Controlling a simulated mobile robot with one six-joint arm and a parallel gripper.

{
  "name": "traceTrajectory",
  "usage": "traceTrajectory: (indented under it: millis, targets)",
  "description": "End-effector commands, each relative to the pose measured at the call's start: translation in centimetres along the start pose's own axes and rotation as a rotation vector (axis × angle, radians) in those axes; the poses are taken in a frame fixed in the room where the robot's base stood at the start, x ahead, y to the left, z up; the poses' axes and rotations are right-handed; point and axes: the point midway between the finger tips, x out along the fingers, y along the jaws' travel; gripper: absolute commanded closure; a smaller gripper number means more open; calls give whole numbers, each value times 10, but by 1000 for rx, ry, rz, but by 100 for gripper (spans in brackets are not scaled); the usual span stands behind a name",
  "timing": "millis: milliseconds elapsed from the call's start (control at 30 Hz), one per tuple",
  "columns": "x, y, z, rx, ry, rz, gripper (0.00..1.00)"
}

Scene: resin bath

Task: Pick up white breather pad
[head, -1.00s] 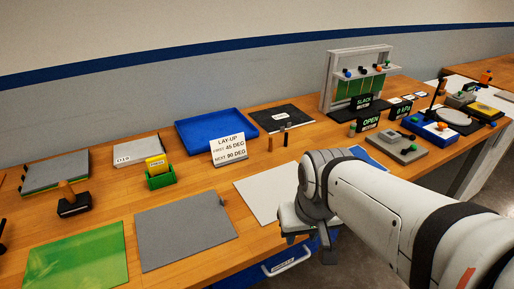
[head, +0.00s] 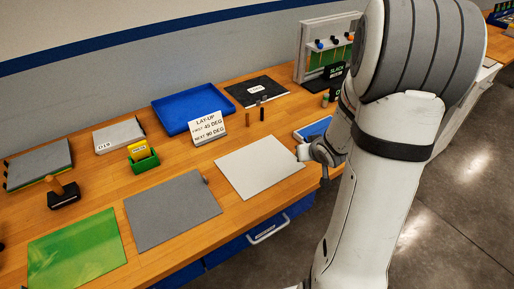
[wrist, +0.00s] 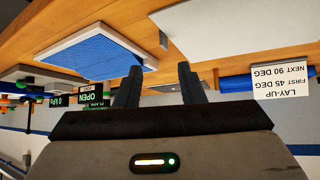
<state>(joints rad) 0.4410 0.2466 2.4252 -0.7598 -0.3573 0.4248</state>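The white breather pad (head: 258,167) lies flat on the wooden bench, between a grey sheet (head: 172,210) and my gripper. My gripper (head: 303,153) is at the pad's right edge in the head view, apparently above the bench; its fingers are hard to make out there. In the wrist view, which is upside down, the two dark fingers of my gripper (wrist: 159,78) stand apart with nothing between them. A pale flat surface at the top of that view, likely the pad (wrist: 225,30), lies beyond the fingertips.
A blue mesh sheet on a white base (wrist: 95,50) lies close to my gripper. Behind the pad stand a lay-up sign (head: 207,128), two small dark cylinders and a blue tray (head: 168,124). A green sheet (head: 78,252) lies at the left.

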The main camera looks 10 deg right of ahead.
Motion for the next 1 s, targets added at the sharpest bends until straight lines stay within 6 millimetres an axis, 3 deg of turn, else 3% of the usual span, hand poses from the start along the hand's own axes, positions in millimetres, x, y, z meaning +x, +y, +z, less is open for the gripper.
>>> traceTrajectory:
  millis: [700, 1000]
  targets:
    - [78, -6, -1, 6, 19, -37, 65]
    - [84, -7, -1, 5, 20, -36, 65]
